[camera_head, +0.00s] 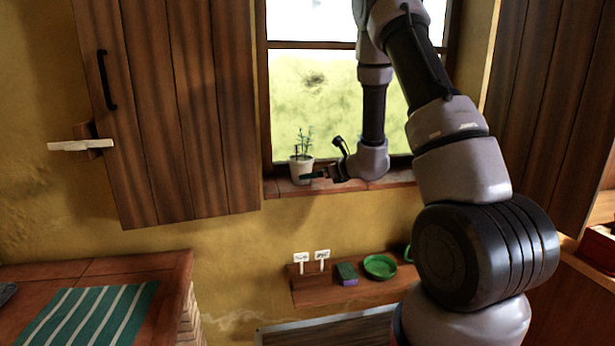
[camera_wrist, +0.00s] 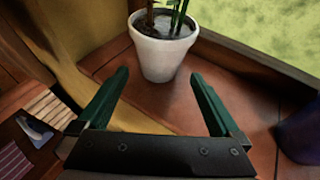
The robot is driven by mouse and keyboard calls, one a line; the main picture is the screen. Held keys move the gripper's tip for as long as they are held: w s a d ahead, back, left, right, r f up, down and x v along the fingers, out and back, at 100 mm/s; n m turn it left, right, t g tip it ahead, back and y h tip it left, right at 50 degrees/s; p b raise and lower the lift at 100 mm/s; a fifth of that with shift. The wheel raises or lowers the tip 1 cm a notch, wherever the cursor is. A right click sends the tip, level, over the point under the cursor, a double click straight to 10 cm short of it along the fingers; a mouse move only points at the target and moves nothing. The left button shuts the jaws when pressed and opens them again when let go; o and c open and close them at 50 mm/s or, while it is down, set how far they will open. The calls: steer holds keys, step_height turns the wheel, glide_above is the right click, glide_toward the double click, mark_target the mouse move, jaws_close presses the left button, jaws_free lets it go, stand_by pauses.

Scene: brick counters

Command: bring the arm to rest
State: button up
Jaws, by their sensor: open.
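My gripper (camera_wrist: 157,105) is open and empty in the wrist view, its two green fingers spread apart. A white pot with a plant (camera_wrist: 163,55) stands upright on the brick window sill just beyond the fingertips, and nothing is between the fingers but sill. In the head view my gripper (camera_head: 316,175) is at the window sill, close beside the potted plant (camera_head: 301,170). My arm is raised in front of the window and bends down to the sill.
A wooden shelf (camera_head: 340,292) below the sill holds a green dish (camera_head: 380,266), a sponge (camera_head: 346,274) and small white tags. A window frame borders the sill.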

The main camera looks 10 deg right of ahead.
steer(key=s+a+r+n+g+y, duration=0.2)
steer(key=s+a+r+n+g, duration=0.15)
steer(key=s+r+n, duration=0.45)
steer(key=s+a+r+n+g+y, duration=0.25)
steer(key=s+a+r+n, duration=0.2)
steer(key=s+r, duration=0.55)
steer(key=s+d+r+n+t+h, duration=0.1)
steer(key=s+d+r+n+h, duration=0.35)
steer(key=s+n, duration=0.3)
steer(key=s+d+r+n+h, duration=0.3)
steer(key=s+d+n+h, duration=0.25)
steer(key=s, duration=0.35)
steer(key=w+d+f+n+t+h, duration=0.1)
steer(key=w+d+f+n, duration=0.3)
steer(key=w, duration=0.8)
steer(key=w+d+f+n+t+h, duration=0.15)
steer(key=w+d+f, duration=0.35)
steer(key=w, duration=0.6)
steer(key=n+t+y, duration=0.5)
steer(key=n+y, duration=0.1)
steer(key=y, duration=0.5)
glide_toward(301, 173)
steer(key=w+f, duration=0.1)
steer(key=w, duration=0.3)
steer(key=x, duration=0.9)
steer(key=shift+w+f, duration=0.25)
steer(key=shift+w, duration=0.05)
jaws_close()
